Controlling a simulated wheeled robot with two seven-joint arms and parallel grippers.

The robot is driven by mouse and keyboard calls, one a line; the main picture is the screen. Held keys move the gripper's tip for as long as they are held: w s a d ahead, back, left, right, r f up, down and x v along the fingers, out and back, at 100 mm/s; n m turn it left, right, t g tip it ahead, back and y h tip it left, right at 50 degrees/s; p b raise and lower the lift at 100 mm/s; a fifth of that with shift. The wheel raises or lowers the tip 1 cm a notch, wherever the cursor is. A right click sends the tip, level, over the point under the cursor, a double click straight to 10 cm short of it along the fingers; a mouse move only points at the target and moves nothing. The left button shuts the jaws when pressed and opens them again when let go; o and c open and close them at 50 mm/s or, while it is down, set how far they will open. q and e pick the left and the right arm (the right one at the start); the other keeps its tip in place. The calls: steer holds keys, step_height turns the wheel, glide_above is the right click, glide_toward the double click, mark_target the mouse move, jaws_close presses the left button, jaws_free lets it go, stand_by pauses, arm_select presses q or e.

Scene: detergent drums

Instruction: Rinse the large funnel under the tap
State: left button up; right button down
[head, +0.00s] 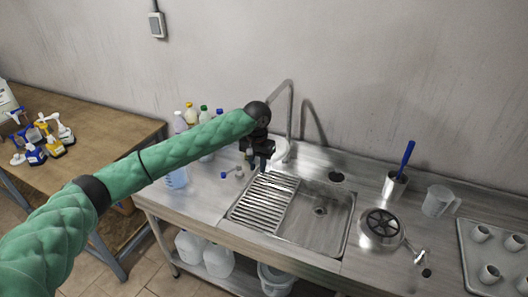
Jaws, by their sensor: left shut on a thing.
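My left gripper (260,158) hangs just behind the left part of the sink, below the end of my green-sleeved arm. It is shut on a white rounded thing (281,149), which looks like the large funnel. My gripper hides much of it, so its tilt and whether it touches the counter cannot be told. The metal gooseneck tap (290,115) rises right beside it; my arm's end covers the spout tip. No water stream shows. The steel sink basin (335,215) has a slatted rack (262,198) over its left part. My right gripper is out of view.
Several bottles (190,115) stand behind my arm. Right of the sink are a round metal strainer-like thing (381,222), a steel cup (394,186) with a blue-handled tool, a clear jug (437,200) and a tray (470,262) of cups. Spray bottles (35,155) stand on the wooden table.

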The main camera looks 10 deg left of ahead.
arm_select(q)
steer(key=s+d, duration=0.3)
steer(key=d, duration=0.8)
steer(key=shift+s+p, duration=0.3)
steer(key=shift+p, duration=0.1)
stand_by(1.8)
